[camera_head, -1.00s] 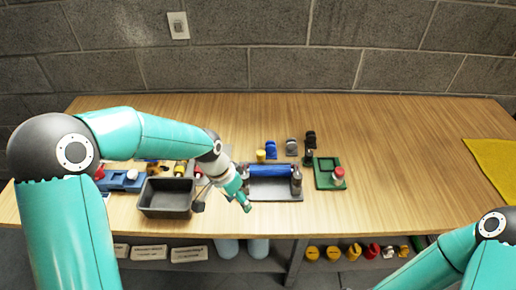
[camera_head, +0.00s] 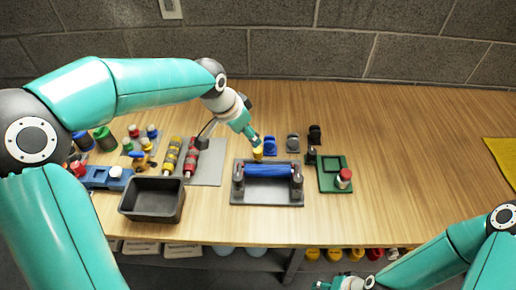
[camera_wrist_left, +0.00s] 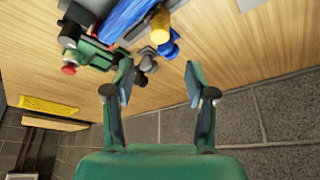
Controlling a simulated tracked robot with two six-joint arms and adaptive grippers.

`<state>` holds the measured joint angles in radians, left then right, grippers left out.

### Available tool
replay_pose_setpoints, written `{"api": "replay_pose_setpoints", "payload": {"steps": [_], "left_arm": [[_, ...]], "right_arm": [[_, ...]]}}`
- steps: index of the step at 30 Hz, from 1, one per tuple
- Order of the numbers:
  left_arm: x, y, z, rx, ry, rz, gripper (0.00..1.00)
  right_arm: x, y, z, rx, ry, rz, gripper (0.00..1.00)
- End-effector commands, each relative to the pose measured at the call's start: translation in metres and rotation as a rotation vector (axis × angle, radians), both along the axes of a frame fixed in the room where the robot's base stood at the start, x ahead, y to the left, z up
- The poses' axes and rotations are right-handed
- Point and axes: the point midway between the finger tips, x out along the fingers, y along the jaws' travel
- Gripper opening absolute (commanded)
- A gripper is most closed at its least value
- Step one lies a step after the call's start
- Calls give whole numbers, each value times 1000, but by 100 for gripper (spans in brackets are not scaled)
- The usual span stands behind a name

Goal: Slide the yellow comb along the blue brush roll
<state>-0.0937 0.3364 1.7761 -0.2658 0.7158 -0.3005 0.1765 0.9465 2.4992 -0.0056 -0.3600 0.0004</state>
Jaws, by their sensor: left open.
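The blue brush roll (camera_head: 269,171) lies across a dark grey stand, held between two end posts; it also shows in the left wrist view (camera_wrist_left: 124,17). The yellow comb (camera_head: 257,155) stands just behind the roll's left half; it also shows in the left wrist view (camera_wrist_left: 160,24). My left gripper (camera_head: 254,141) is at the yellow comb's top in the head view; whether it touches is unclear. In the left wrist view its fingers (camera_wrist_left: 158,84) are apart with nothing held between them. My right gripper (camera_head: 334,284) is partly cut off at the bottom edge.
A blue piece (camera_head: 270,145), a grey piece (camera_head: 293,143) and a black piece (camera_head: 315,135) stand behind the roll. A green fixture (camera_head: 328,181) is to the right, a dark bin (camera_head: 150,199) to the left.

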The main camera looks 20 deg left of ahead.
Motion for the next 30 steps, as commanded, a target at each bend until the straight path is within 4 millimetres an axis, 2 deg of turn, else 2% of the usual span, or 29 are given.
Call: {"api": "replay_pose_setpoints", "payload": {"steps": [1, 9, 15, 21, 29, 30], "left_arm": [[3, -2, -12, 1, 7, 0, 56], [22, -11, -65, 1, 5, 1, 56], [32, -16, -91, 2, 3, 2, 56], [36, -18, -101, 1, 0, 4, 56], [36, -18, -102, 1, 0, 4, 56], [36, -18, -102, 0, 0, 4, 51]], "right_arm": [[0, 0, 1, 0, 0, 0, 56], [0, 0, 5, 0, 0, 0, 56], [0, 0, 6, 0, -1, 0, 56], [0, 0, 7, 0, 0, 0, 56], [0, 0, 7, 0, 0, 0, 56], [0, 0, 7, 0, 0, 0, 56]]}}
